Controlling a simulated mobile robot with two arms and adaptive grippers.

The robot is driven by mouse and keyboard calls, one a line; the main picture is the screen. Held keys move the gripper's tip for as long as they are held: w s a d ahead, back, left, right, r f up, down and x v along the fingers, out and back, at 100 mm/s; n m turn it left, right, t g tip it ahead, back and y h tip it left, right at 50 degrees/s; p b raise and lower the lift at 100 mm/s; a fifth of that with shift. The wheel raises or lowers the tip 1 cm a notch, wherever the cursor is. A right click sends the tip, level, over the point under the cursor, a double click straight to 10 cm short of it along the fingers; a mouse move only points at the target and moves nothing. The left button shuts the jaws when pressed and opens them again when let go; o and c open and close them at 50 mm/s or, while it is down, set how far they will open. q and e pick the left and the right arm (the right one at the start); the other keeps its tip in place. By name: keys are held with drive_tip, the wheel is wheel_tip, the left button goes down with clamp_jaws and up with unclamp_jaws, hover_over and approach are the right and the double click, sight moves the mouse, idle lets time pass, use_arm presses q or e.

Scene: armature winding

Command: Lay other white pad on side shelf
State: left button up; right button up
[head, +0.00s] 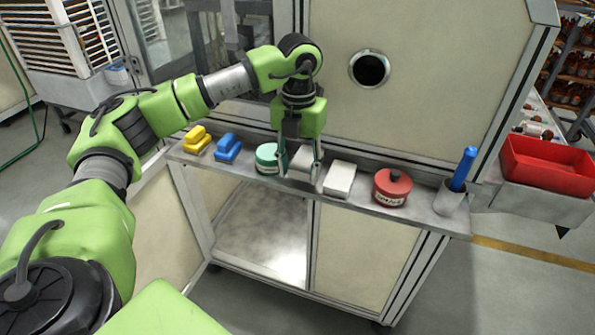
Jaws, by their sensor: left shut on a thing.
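My left gripper (301,172) points down over the side shelf (418,210), its fingers closed around a white pad (302,160). The pad is low, at about shelf height; I cannot tell whether it touches the surface. Another white pad (340,179) lies on the shelf just to the right of the gripper. My right gripper is not in view.
Left of the gripper on the shelf are a green round tin (267,157), a blue block (227,148) and a yellow block (197,140). To the right are a red tin (392,187) and a grey cup (448,199) with a blue-handled tool (464,168). A red bin (545,163) is further right.

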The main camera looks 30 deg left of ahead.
use_arm(q)
drive_tip(key=shift+a+f, duration=0.15)
drive_tip(key=shift+f, duration=0.8)
drive_tip(key=shift+s+f, duration=0.1)
drive_tip(key=shift+f, duration=0.15)
drive_tip(key=o, duration=1)
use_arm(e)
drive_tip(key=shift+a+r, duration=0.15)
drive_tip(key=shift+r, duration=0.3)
use_arm(q)
drive_tip(key=shift+r, duration=0.5)
wheel_tip(320, 180, up, 11)
drive_tip(key=shift+r+b, duration=0.2)
drive_tip(key=shift+b, duration=0.5)
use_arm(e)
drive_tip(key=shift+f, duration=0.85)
